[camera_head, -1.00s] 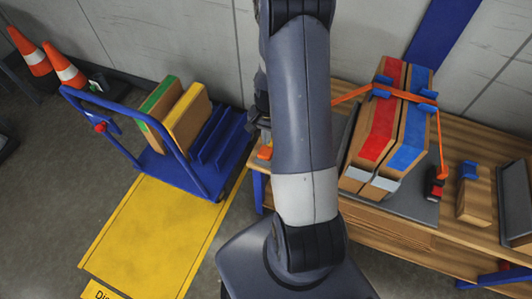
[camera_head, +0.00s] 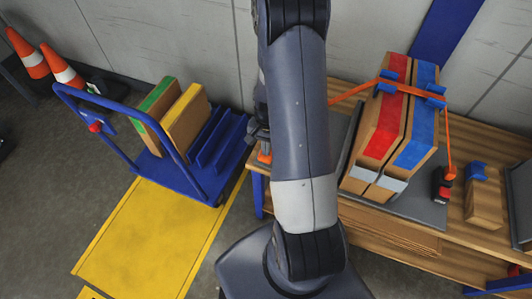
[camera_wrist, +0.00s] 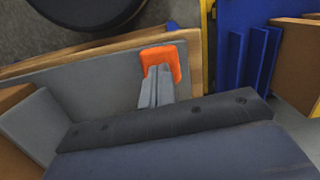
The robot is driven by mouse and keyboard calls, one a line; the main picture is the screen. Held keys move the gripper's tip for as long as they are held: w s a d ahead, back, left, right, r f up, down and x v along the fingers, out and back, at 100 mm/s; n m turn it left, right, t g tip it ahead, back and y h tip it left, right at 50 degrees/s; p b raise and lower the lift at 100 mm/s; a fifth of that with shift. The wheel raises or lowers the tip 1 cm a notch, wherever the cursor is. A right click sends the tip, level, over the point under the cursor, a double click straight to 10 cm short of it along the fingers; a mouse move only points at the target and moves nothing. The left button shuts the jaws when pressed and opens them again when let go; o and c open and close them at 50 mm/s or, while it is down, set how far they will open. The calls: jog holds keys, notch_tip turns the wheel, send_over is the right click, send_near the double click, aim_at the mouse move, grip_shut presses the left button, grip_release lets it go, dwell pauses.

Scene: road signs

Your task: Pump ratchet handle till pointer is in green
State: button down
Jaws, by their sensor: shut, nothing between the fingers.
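My gripper (camera_wrist: 158,88) is shut and empty in the wrist view, its fingertips by an orange flat piece (camera_wrist: 166,60) at the table's edge. I cannot tell whether they touch. In the head view my arm hides most of the gripper; the orange piece (camera_head: 264,153) shows just left of the arm. An orange strap (camera_head: 450,140) runs over two long boxes and down to a black and red device (camera_head: 442,185) at their right, perhaps a tension gauge. No pointer or green zone can be made out. I cannot tell which part is the ratchet handle.
A blue-topped wooden block (camera_head: 484,203) stands at right. A blue cart (camera_head: 205,180) with panels stands left, behind a yellow floor area (camera_head: 150,235).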

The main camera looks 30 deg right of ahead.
notch_tip(320, 180, down, 2)
jog(key=shift+f+b, duration=0.15)
jog(key=shift+b, duration=0.4)
jog(key=shift+r, duration=0.2)
jog(key=shift+w+d+r+p, duration=0.25)
jog(key=shift+w+d+r, duration=0.05)
jog(key=shift+w+d, duration=0.3)
jog(key=shift+w+d+r+p, duration=0.2)
jog(key=shift+w+d+r, duration=0.05)
jog(key=shift+w+d, duration=0.3)
notch_tip(320, 180, up, 11)
jog(key=shift+w+d+p, duration=0.25)
jog(key=shift+d+p, duration=0.05)
jog(key=shift+p, duration=0.1)
jog(key=shift+f, duration=0.15)
